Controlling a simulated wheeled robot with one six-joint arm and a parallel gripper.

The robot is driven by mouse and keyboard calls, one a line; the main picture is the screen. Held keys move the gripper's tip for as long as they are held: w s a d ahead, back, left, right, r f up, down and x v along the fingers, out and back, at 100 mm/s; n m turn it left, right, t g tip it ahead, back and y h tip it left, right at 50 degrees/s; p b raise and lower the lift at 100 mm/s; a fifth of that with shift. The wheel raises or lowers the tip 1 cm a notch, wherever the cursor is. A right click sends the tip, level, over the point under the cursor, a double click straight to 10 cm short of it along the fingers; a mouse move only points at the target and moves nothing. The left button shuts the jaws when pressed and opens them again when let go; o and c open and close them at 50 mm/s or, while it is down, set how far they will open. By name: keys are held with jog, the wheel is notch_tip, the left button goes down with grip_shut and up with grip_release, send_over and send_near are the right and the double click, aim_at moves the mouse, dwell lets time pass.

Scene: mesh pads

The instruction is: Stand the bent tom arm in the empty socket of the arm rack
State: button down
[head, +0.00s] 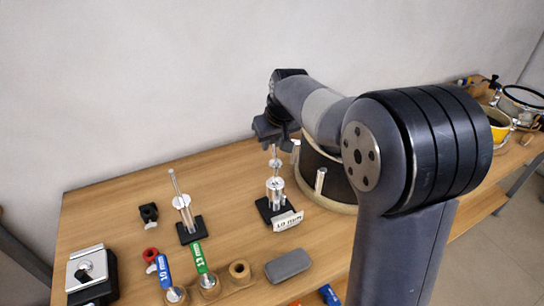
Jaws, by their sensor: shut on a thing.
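My gripper (272,132) is above the right part of the table, seen from behind my arm. Its jaws are shut on a slim silver piece, which looks like the bent tom arm (274,153), hanging below them. Its top is hidden by the jaws. Directly under it is a silver socket on a black stand (264,212) with a white label, which looks like part of the arm rack. I cannot tell whether the arm's lower end is in the socket or just above it. A similar black stand (190,236) to the left holds another silver arm (175,186), its upper rod tilted.
A drum (332,192) stands close behind and right of the labelled stand. A metal-topped box (87,268) is at left. The table's back left is clear.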

notch_tip(320, 180, up, 4)
jog(key=shift+f+p, duration=0.1)
jog(key=shift+p, duration=0.2)
notch_tip(320, 180, up, 5)
jog(key=p, duration=0.4)
jog(key=shift+f, duration=0.1)
